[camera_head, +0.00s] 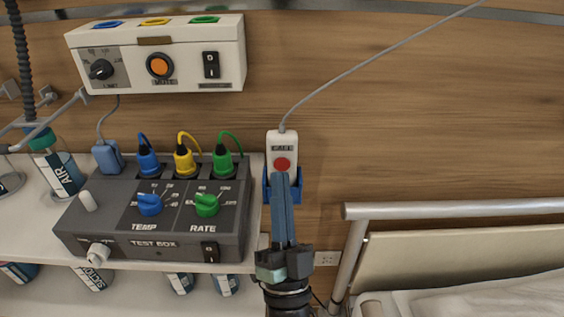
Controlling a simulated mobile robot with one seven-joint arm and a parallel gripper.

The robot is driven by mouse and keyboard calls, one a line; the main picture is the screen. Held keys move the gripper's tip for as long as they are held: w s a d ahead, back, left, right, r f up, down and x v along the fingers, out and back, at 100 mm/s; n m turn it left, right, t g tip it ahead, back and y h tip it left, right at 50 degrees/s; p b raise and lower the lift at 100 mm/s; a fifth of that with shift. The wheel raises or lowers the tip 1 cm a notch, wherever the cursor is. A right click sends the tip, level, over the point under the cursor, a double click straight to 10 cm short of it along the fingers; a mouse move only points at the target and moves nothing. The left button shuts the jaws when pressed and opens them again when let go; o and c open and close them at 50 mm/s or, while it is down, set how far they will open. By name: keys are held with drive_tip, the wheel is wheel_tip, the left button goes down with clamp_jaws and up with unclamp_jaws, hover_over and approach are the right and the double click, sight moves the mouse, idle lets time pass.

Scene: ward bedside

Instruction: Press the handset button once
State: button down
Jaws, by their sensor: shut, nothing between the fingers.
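The handset (283,143) is a small white unit with a round red button (282,164) on its front. It sits upright in a blue holder (267,185) near the wall, with a grey cord rising from its top. My gripper (281,178) comes up from below with its long blue-grey fingers shut together and empty. In the picture the fingertips lie just below the red button and overlap the lower part of the handset and holder. I cannot tell whether the tips touch the handset.
A dark test box (150,244) with knobs and coloured plugs stands on the shelf at left. A white wall unit (200,71) with an orange button hangs above it. A bed rail (440,209) is at right. The wall right of the handset is clear apart from the cord.

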drive_tip(key=s+p, duration=0.1)
drive_tip(key=s, duration=0.4)
drive_tip(key=shift+p, duration=0.3)
drive_tip(key=shift+s, duration=0.1)
idle(0.8)
